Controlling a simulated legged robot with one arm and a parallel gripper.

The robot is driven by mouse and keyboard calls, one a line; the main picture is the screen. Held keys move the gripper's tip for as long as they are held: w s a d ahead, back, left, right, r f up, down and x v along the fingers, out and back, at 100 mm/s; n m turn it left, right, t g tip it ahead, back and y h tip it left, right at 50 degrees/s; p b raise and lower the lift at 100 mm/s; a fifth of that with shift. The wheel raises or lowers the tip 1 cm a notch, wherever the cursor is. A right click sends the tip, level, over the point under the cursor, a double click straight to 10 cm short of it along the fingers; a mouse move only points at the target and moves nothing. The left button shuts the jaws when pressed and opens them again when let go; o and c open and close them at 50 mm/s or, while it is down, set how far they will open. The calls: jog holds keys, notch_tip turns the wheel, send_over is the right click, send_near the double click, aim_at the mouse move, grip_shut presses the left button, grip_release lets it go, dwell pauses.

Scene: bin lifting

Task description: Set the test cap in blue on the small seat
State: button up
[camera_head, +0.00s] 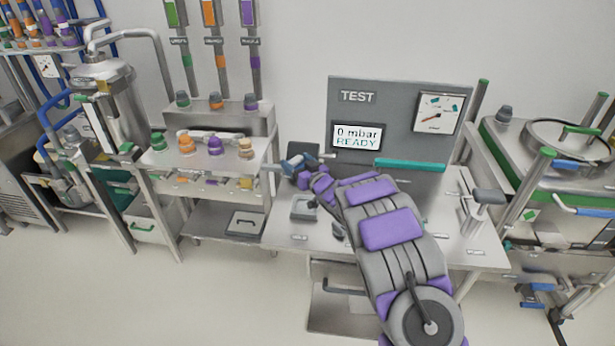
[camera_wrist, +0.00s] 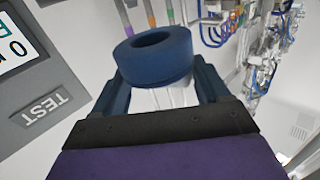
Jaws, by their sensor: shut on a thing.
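A thick dark-blue ring-shaped cap (camera_wrist: 170,66) sits between the two blue fingers of my gripper (camera_wrist: 157,80) in the wrist view. The fingers are shut on its sides, and its round opening shows on top. In the head view my gripper (camera_head: 291,164) is above the left part of the steel test bench (camera_head: 283,231), in front of a dark box. The cap is too small there to tell from the fingers. A grey square block with a recess (camera_head: 304,208) lies on the bench below my gripper; I cannot tell whether it is the small seat. My arm hides the bench's middle.
The grey TEST panel (camera_head: 385,90) stands behind the bench, its display (camera_head: 357,136) reading "0 mbar READY". A teal bar (camera_head: 410,164) runs below it. A grey post-like fixture (camera_head: 487,198) is at right. A shelf (camera_head: 205,166) with several coloured caps stands left.

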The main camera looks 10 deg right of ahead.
jog(key=shift+n+g+y, duration=0.3)
jog(key=shift+n+y, duration=0.1)
jog(key=shift+y, duration=0.3)
jog(key=shift+w+d+f+b, duration=0.15)
jog(key=shift+d+f+b, duration=0.5)
jog(key=shift+f, duration=1.5)
jog(key=shift+w+d+f+b, duration=0.2)
jog(key=shift+d+f+b, duration=0.45)
jog(key=shift+f, duration=1.55)
jog(key=shift+w+d+f+b, duration=0.25)
jog(key=shift+f+b, duration=0.6)
jog(key=shift+f, duration=1.3)
jog(key=shift+s+d, duration=0.1)
jog(key=shift+s+f, duration=0.25)
